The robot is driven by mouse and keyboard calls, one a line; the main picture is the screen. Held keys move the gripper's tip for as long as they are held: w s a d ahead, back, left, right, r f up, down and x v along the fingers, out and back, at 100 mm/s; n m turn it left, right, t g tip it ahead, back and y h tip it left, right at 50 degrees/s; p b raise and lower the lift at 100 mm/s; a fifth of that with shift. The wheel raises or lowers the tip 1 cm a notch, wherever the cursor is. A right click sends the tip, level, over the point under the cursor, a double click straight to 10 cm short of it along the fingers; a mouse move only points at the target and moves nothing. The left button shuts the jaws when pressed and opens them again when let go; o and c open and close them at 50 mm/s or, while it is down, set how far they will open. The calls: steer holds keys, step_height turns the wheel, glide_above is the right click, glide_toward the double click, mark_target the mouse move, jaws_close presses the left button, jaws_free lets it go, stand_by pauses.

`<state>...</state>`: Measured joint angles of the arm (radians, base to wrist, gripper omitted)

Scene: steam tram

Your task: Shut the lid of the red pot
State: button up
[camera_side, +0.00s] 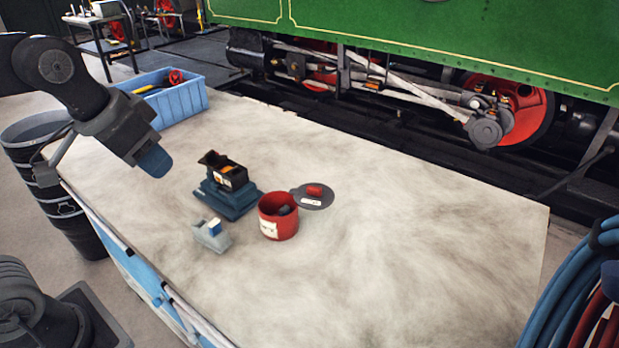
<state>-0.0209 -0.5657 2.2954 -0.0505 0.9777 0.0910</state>
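The red pot (277,225) stands upright and open on the pale worktop, with something dark inside and a white label on its side. A round grey lid (324,201) with a red knob (315,190) and a small white label lies flat on the worktop, just behind and to the right of the pot. My gripper (155,163) is in the air over the left part of the worktop, well apart from pot and lid. Its fingers look like one dark blue block from this side, so I cannot tell whether it is open.
A dark blue stand holding a black open box (225,173) is left of the pot. A small grey-blue block-like item (212,235) is in front of it. A blue crate (172,98) is at the back left. The worktop's right half is clear.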

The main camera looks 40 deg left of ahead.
steer(key=shift+m+g+h, duration=0.5)
steer(key=shift+m+g, duration=0.2)
steer(key=w+r, duration=0.1)
steer(key=w, duration=0.2)
steer(key=w+r, duration=0.2)
steer(key=w, duration=0.2)
steer(key=w+r, duration=0.1)
steer(key=w, duration=0.2)
steer(key=shift+w+a+r, duration=0.1)
steer(key=shift+w+r, duration=0.15)
steer(key=shift+w, duration=0.15)
jaws_close()
steer(key=w+a+m+g+h, duration=0.1)
steer(key=w+m+h, duration=0.1)
steer(key=w, duration=1.1)
steer(key=w+a+f+m+g+h, duration=0.1)
steer(key=w+a+f+m, duration=0.1)
steer(key=w+f, duration=0.4)
steer(key=w+a+f+m+g+h, duration=0.2)
steer(key=w+f, duration=0.5)
steer(key=f, duration=0.4)
steer(key=shift+w+a+m, duration=0.3)
steer(key=shift+a+m, duration=0.05)
steer(key=shift+m, duration=0.45)
